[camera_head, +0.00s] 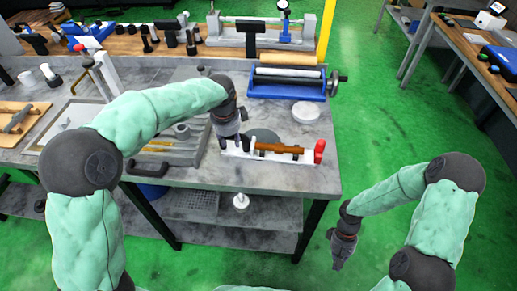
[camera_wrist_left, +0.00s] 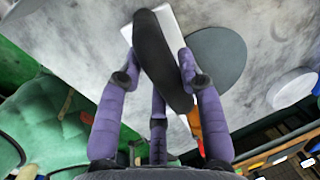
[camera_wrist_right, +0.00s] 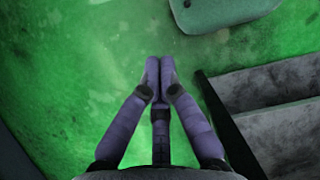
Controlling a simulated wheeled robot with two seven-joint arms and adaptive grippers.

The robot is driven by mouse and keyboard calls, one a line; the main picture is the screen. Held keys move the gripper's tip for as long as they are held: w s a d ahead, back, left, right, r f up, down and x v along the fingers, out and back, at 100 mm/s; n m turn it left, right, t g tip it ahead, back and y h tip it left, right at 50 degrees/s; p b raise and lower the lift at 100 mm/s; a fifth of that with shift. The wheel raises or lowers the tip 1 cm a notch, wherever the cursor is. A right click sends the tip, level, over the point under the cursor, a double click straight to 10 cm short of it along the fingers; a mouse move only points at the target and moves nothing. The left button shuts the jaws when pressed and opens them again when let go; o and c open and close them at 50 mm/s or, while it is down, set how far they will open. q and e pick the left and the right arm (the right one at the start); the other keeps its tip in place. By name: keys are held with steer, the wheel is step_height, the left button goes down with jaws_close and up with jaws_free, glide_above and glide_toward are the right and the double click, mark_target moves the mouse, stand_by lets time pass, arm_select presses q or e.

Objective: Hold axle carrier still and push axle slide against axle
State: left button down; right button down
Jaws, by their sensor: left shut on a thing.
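The axle carrier (camera_head: 240,155) is a long white base on the workbench near its front right corner. A brown axle (camera_head: 278,148) lies along it. A red upright part, seemingly the axle slide (camera_head: 319,150), stands at its right end; I cannot tell whether it touches the axle. My left gripper (camera_head: 231,141) is at the carrier's left end, shut on a long black part (camera_wrist_left: 160,60) above the white base (camera_wrist_left: 172,22) in the left wrist view. My right gripper (camera_head: 341,255) hangs over the floor, off the bench; its fingertips meet, empty, in the right wrist view (camera_wrist_right: 159,75).
A grey disc (camera_head: 262,135) lies behind the carrier, and a white round piece (camera_head: 305,112) stands farther back. A blue roller device (camera_head: 287,84) is at the back right. A grey case (camera_head: 165,150) is left of my left gripper. Green floor (camera_head: 385,110) is open right of the bench.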

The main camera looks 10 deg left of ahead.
steer(key=w+d+r+h, duration=0.2)
steer(key=w+d+r, duration=0.1)
steer(key=d, duration=0.3)
steer(key=w+d+r+t+h, duration=0.1)
steer(key=w+d+r, duration=0.1)
steer(key=w+r, duration=0.85)
steer(key=n+t+y, duration=0.3)
steer(key=t, duration=0.1)
glide_toward(319, 141)
steer(key=d, duration=0.6)
steer(key=shift+s+a+f, duration=0.15)
steer(key=shift+f, duration=2.5)
steer(key=shift+s+a+f, duration=0.1)
steer(key=shift+a+f, duration=0.05)
steer(key=shift+f, duration=2.5)
steer(key=shift+w+a, duration=0.15)
steer(key=shift+a, duration=2.65)
steer(key=shift+d, duration=1.3)
steer(key=shift+r, duration=0.15)
